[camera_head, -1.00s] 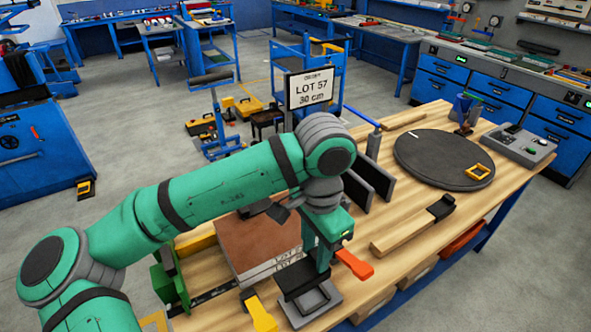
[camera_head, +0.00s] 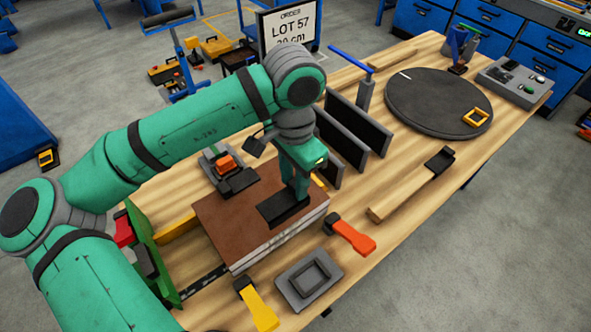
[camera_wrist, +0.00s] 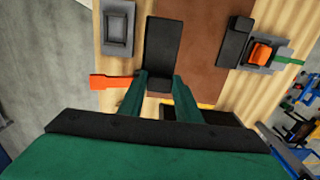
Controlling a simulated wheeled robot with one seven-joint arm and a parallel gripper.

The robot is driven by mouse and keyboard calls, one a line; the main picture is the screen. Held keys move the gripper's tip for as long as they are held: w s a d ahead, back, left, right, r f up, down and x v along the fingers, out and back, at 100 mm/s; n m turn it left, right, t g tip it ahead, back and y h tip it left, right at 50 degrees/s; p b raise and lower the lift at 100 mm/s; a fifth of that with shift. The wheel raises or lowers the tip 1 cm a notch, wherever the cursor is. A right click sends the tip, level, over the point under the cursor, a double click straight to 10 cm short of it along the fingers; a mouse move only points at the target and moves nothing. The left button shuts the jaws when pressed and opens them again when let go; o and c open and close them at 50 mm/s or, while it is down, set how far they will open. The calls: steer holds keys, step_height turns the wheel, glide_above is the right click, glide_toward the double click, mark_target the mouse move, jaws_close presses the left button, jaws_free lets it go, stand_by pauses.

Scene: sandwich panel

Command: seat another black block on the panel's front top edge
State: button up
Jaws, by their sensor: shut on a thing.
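The brown panel (camera_head: 218,213), with a pale layered front side, lies flat on the bench; it also shows in the wrist view (camera_wrist: 205,25). My gripper (camera_head: 297,192) is over the panel's right part, pointing down. It is shut on a flat black block (camera_head: 279,209), which reaches toward the front top edge. In the wrist view the block (camera_wrist: 163,42) extends out from between the fingertips (camera_wrist: 158,86). I cannot tell whether it touches the panel. Another black block (camera_head: 238,181) is at the panel's back edge, beside a grey fixture with an orange part (camera_head: 226,163).
A grey tray (camera_head: 291,291) with an empty recess lies in front of the panel. An orange-handled tool (camera_head: 352,235) and a yellow-handled one (camera_head: 259,306) lie nearby. Upright dark plates (camera_head: 358,125) stand at the right behind my gripper. A green fixture (camera_head: 152,250) borders the left.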

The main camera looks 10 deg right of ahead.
steer(key=shift+f, duration=4.1)
steer(key=shift+s+a, duration=0.1)
steer(key=shift+a, duration=0.15)
steer(key=o, duration=1.2)
step_height(320, 180, up, 11)
steer(key=shift+f, duration=0.1)
